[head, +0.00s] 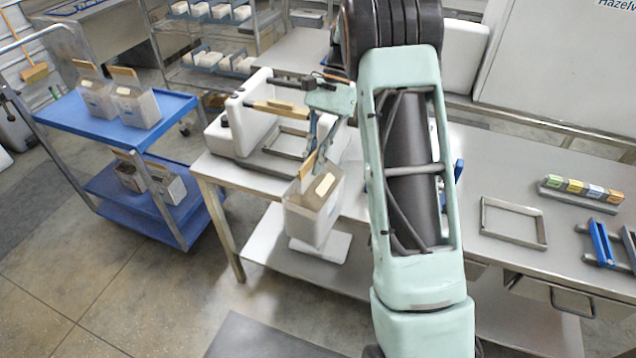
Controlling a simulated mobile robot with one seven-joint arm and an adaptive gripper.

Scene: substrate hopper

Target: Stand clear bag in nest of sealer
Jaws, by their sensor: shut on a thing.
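The clear bag (313,214) hangs upright, slightly tilted, from my gripper (317,160). It has pale contents, a tan top strip and a small cream label. My gripper is shut on the bag's top. The bag hangs in front of the steel table's front edge, apart from the sealer. The sealer (225,135) is a white machine with a dark arm and a tan bar, at the table's left end. Its nest looks to be the grey rectangular frame (275,151) on its base, and it appears empty. My gripper and arm partly hide the sealer's right side.
A blue cart (75,122) at the left carries similar bags (137,106) on both shelves. An empty metal frame (513,222), coloured blocks (581,188) and blue-handled tools (600,241) lie on the table's right. A white platform (321,246) stands below the bag.

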